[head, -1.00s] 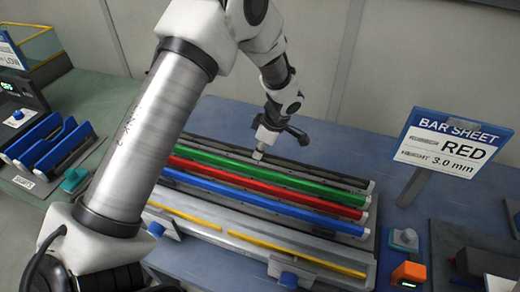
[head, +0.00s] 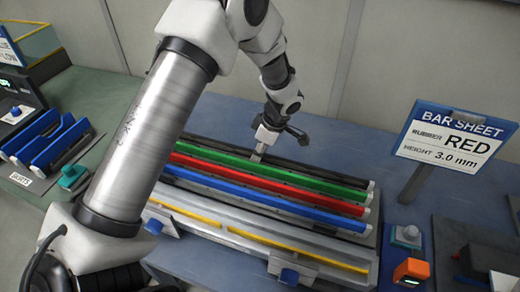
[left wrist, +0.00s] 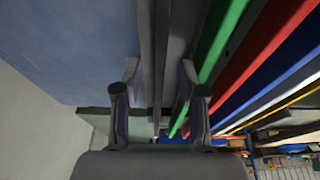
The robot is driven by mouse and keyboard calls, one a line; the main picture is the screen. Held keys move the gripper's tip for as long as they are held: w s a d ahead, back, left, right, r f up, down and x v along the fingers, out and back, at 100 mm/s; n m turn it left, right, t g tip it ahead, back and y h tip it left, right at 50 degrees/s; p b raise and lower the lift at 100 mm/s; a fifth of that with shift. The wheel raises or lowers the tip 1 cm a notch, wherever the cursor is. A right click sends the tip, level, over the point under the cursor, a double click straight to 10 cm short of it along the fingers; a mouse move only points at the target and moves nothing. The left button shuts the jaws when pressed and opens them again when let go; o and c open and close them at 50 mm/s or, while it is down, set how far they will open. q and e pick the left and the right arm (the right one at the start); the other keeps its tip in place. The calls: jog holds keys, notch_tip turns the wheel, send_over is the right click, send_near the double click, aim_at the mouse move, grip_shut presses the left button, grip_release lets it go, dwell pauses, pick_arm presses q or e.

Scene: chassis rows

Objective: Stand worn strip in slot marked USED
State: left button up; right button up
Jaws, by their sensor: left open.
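My left gripper (head: 257,158) is open at the back of a rack of long coloured bars. In the left wrist view its two fingers (left wrist: 158,95) stand on either side of a long dark grey bar (left wrist: 159,50); contact cannot be told. The rack holds this dark bar (head: 320,172) at the back, then a green bar (head: 300,178), a red bar (head: 290,190) and a blue bar (head: 280,202). Which strip is the worn one I cannot tell. No marking reading USED is legible. My right gripper is not in view.
In front lies a metal channel with yellow strips (head: 298,249) and blue-knobbed clamps (head: 290,277). A sign (head: 456,138) reads RED, 3.0 mm. A blue slotted holder (head: 45,145) with a small label (head: 20,179) stands at left. An orange device (head: 411,271) sits at lower right.

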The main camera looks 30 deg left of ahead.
pick_arm(q)
jog(key=v, duration=1.2)
